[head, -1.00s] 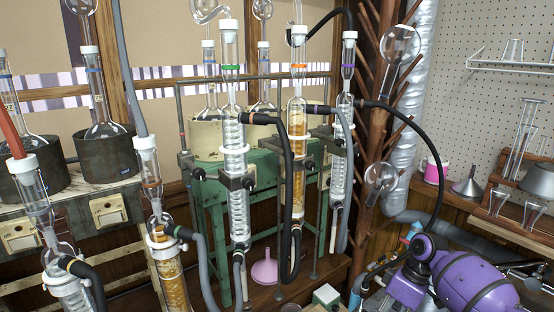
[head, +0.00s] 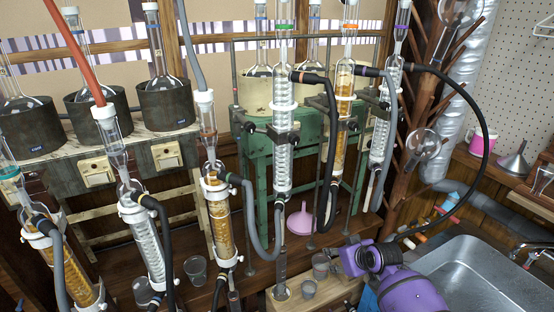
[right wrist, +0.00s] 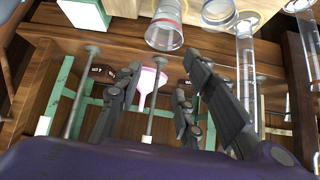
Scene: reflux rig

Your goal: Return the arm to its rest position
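My right arm is purple and comes in at the lower right of the head view. Its gripper (head: 340,257) is at the lower middle, in front of the rig and near some small beakers; its fingers are hard to make out there. In the right wrist view the dark fingers of the gripper (right wrist: 160,80) stand apart with nothing held between them. My left gripper is in neither view.
Glass condensers (head: 283,150) with hoses stand close on the left and ahead. Small beakers (head: 195,268) stand on the lower shelf. A metal sink (head: 480,275) lies at the right. A black hose (head: 485,130) arches above my right arm.

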